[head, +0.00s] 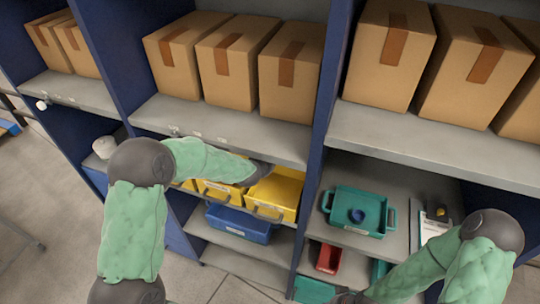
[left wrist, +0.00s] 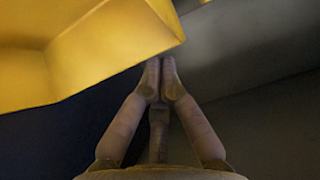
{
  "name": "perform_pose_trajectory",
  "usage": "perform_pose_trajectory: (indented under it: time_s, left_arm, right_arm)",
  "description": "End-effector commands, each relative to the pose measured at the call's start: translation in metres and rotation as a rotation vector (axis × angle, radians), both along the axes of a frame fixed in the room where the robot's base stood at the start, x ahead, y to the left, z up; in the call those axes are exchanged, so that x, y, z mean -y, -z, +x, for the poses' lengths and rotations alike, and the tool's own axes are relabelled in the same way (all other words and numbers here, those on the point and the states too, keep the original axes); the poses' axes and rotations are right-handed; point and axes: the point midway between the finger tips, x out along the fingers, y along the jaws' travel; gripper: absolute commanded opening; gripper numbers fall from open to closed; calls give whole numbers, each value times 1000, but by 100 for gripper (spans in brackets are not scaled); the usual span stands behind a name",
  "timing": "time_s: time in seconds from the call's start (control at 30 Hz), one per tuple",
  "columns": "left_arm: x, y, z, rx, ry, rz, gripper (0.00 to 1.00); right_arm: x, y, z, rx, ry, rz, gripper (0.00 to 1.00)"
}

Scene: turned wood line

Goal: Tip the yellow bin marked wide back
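Yellow bins stand side by side on a middle shelf in the head view. The right one (head: 276,190) looks the widest and juts forward, and another yellow bin (head: 218,191) is left of it. Their label wording is too small to read. My left gripper (head: 262,172) is over the bins, partly hidden by its own arm. In the left wrist view its fingertips (left wrist: 161,72) are together with nothing visible between them, just below the corner of a yellow bin (left wrist: 110,45); contact cannot be told. My right gripper (head: 345,297) is at the bottom edge, mostly cut off.
A blue bin (head: 240,224) is on the shelf below. To the right are a teal tray (head: 345,200), a clipboard (head: 430,228), and a red bin (head: 328,259). Cardboard boxes (head: 290,75) fill the upper shelves. Blue uprights (head: 325,130) divide the bays. Open floor (head: 50,190) lies left.

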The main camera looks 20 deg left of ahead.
Motion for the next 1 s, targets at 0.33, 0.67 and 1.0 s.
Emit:
perform_pose_trajectory:
  time_s: [0.33,0.67,1.0]
  left_arm:
    - [2,5,-4,-11,3,-2,0]
    - [0,-18,-32,-6,2,-1,0]
    - [-3,-27,-89,-2,0,0,0]
  right_arm:
    - [0,1,0,0,0,0,29]
    - [0,1,0,0,0,0,29]
    - [0,1,0,0,0,0,29]
